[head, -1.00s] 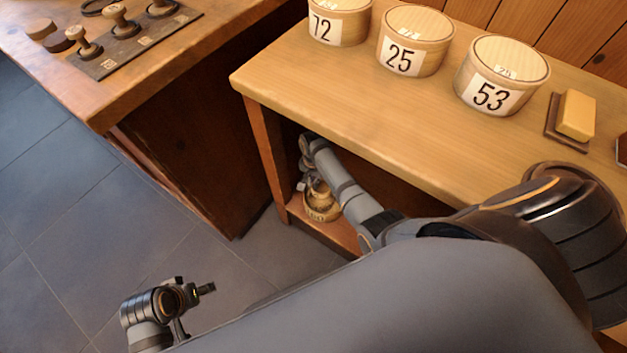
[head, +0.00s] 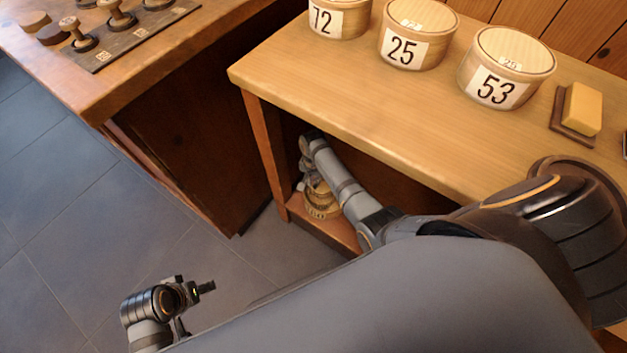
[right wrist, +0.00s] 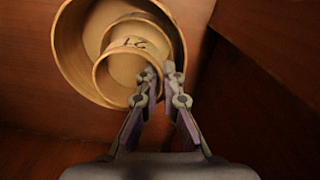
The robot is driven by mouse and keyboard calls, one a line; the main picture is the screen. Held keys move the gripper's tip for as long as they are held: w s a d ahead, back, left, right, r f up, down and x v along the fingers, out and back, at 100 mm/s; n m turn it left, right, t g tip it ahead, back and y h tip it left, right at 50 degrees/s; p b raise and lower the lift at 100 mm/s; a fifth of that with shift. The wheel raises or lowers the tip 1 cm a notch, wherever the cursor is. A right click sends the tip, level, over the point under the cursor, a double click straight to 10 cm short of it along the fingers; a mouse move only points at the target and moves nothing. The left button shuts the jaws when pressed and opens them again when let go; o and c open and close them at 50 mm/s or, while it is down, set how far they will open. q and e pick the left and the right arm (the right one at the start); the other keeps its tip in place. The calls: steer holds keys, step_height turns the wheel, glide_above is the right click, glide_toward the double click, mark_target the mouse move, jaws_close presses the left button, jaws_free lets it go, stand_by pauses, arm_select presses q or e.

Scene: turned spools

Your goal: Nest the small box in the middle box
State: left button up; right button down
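In the head view the outer box (head: 322,210) stands on the low shelf, under my right gripper (head: 308,180). My left gripper (head: 200,289) is low at left, away from the boxes.
Lidded tubs marked 72 (head: 339,18), 25 (head: 417,36) and 53 (head: 505,68) stand on the bench top (head: 350,95) above the shelf. A yellow block (head: 582,108) lies at right. A table (head: 125,75) with stamp-like pieces is at left. The bench leg (head: 268,155) is close to my right gripper.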

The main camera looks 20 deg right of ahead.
steer(key=shift+f, duration=0.25)
stand_by(0.3)
steer(key=shift+f+b, duration=0.5)
steer(key=shift+f, duration=0.3)
steer(key=shift+f, duration=0.2)
stand_by(0.4)
steer(key=c, duration=1.4)
jaws_free()
steer(key=shift+c, duration=0.2)
steer(key=o, duration=0.4)
